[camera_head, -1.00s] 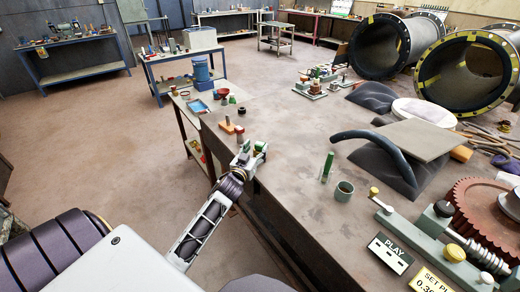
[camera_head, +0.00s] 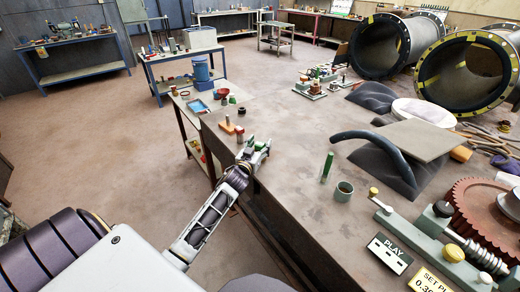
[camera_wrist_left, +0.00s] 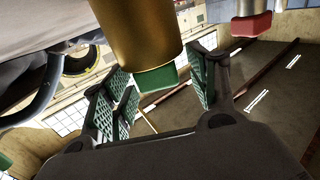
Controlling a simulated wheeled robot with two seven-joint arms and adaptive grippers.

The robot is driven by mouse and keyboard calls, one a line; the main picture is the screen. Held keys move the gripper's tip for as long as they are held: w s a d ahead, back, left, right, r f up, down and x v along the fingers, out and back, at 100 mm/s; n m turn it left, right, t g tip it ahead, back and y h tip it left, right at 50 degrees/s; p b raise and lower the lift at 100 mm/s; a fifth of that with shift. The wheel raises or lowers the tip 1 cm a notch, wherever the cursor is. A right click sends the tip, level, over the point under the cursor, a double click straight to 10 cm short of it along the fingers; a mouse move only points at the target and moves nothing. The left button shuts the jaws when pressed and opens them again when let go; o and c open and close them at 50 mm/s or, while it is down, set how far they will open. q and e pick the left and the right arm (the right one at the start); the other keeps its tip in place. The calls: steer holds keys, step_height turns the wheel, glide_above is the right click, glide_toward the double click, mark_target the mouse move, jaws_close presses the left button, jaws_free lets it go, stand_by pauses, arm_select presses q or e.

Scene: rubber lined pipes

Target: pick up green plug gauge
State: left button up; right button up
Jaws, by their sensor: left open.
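A slim green upright cylinder (camera_head: 327,167), which looks like the green plug gauge, stands on the large table beside a small grey-green cup (camera_head: 344,191). My left gripper (camera_head: 258,147) is at the table's left edge, well left of that cylinder. It is open, with green ribbed pads showing in the left wrist view (camera_wrist_left: 158,90). There a brass cylinder with a green end (camera_wrist_left: 146,45) shows close, partly across the gap between the fingers. I cannot tell whether they touch it. In the head view the fingers cover most of that spot. My right gripper is out of view.
A wooden block with pegs (camera_head: 231,127) lies just beyond the left gripper. A dark curved hose (camera_head: 372,140) and a grey plate (camera_head: 418,139) lie right of the green cylinder. A rust-red gear (camera_head: 470,205) is at right. The tabletop between gripper and green cylinder is clear.

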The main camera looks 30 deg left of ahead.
arm_select(q)
steer(key=shift+w+a, duration=0.1)
steer(key=shift+w, duration=0.6)
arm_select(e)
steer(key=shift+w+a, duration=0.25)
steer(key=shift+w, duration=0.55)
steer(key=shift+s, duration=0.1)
arm_select(q)
steer(key=c, duration=1.2)
steer(key=shift+c, duration=0.5)
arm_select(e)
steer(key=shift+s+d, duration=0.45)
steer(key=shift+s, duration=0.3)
